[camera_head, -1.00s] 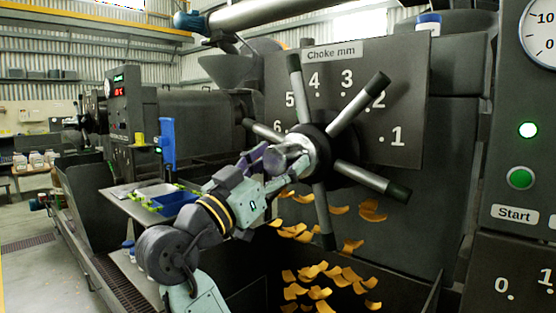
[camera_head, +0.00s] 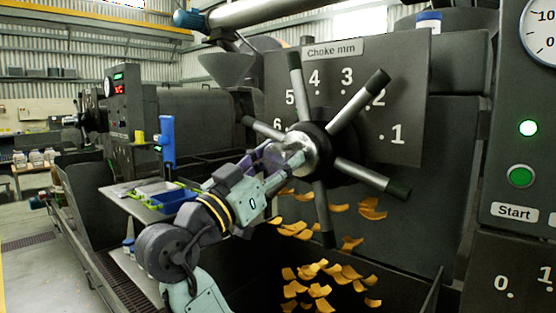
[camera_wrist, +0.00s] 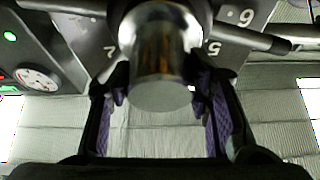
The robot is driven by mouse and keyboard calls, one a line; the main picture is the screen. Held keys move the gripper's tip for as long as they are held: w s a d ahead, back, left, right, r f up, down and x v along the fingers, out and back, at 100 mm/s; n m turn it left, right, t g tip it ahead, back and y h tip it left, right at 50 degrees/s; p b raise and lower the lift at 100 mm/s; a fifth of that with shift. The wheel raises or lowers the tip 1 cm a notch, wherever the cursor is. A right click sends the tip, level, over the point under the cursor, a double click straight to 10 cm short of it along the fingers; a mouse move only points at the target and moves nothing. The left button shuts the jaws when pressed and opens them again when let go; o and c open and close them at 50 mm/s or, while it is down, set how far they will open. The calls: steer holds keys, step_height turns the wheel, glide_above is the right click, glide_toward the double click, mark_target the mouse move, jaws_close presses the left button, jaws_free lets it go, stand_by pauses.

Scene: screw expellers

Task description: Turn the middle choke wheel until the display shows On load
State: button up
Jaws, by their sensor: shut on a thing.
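The choke wheel (camera_head: 317,150) stands in front of me on a dark panel, with a shiny round hub and several grey spokes with dark ends. In the wrist view its metal hub (camera_wrist: 160,60) sits between the two purple-padded fingers. My gripper (camera_head: 284,158) is shut on the hub, reaching in from the lower left; the wrist view shows my gripper (camera_wrist: 160,98) from behind. The panel (camera_head: 410,75) reads "Choke mm", with numbers around the wheel. A small display (camera_head: 118,77) with green and red characters is on a machine at the left; its text is too small to read.
Orange-yellow flakes (camera_head: 325,272) lie in and above the trough below the wheel. A blue tray (camera_head: 172,201) rests on a shelf left of my arm. A lit green lamp (camera_head: 527,128) and a green Start button (camera_head: 520,176) are at the right.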

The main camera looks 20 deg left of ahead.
steer(key=shift+f+m+b, duration=0.15)
steer(key=shift+m+b, duration=0.25)
steer(key=shift+b, duration=0.05)
jaws_close()
steer(key=m+h+b, duration=0.1)
steer(key=m+b, duration=0.1)
steer(key=shift+a+m+g, duration=0.1)
steer(key=shift+m+g, duration=0.2)
steer(key=shift+m+g+h+b, duration=0.5)
steer(key=shift+m+h+b, duration=0.15)
steer(key=shift+m, duration=0.6)
steer(key=shift+m+g+h+b, duration=0.55)
steer(key=shift+m+h, duration=0.1)
steer(key=shift+m, duration=0.6)
steer(key=o, duration=1.5)
jaws_free()
steer(key=v, duration=1.2)
